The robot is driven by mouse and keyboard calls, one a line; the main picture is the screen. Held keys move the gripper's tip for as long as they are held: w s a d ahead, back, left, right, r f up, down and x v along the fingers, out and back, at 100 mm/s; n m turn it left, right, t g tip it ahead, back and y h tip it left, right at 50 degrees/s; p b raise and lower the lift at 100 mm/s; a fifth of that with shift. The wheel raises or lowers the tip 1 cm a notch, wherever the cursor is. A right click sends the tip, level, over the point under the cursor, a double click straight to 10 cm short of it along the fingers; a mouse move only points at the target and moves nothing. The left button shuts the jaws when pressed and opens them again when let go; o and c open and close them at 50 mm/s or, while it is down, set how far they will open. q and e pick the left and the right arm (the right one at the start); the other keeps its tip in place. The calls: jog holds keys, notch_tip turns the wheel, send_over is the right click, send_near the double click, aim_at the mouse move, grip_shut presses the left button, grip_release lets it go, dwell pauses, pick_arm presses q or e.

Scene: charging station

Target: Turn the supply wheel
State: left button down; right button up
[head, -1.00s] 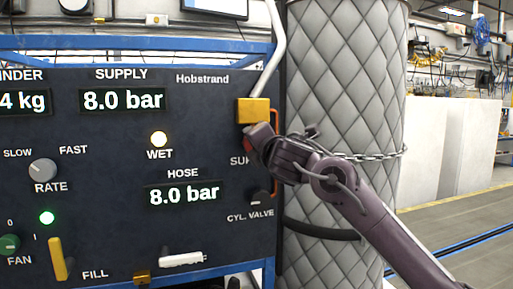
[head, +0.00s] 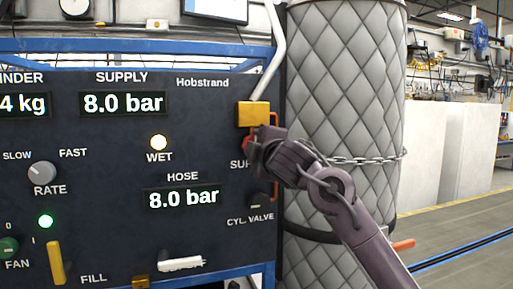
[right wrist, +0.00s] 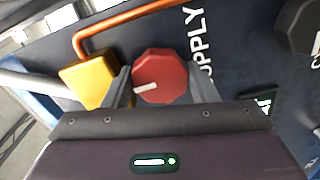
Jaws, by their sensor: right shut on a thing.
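The supply wheel is a red, faceted knob (right wrist: 160,77) with a white mark on its face, seen in the right wrist view beside the "SUPPLY" lettering. My right gripper (right wrist: 163,92) has one finger on each side of the wheel and is shut on it. In the head view the gripper (head: 253,153) is at the panel's right edge, below the yellow block, and hides most of the wheel and part of its label. The supply display (head: 123,103) reads 8.0 bar. My left gripper is not in view.
A yellow block (head: 253,114) with an orange pipe sits just above the wheel. The dark cylinder valve knob (head: 261,200) is below it. A quilted grey tank (head: 345,90) with a chain stands close on the right. The hose display (head: 184,197) reads 8.0 bar.

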jog(key=shift+f+m, duration=0.15)
jog(key=shift+m, duration=0.15)
dwell(0.4)
jog(key=o, duration=1)
jog(key=shift+c, duration=0.2)
jog(key=shift+r, duration=0.25)
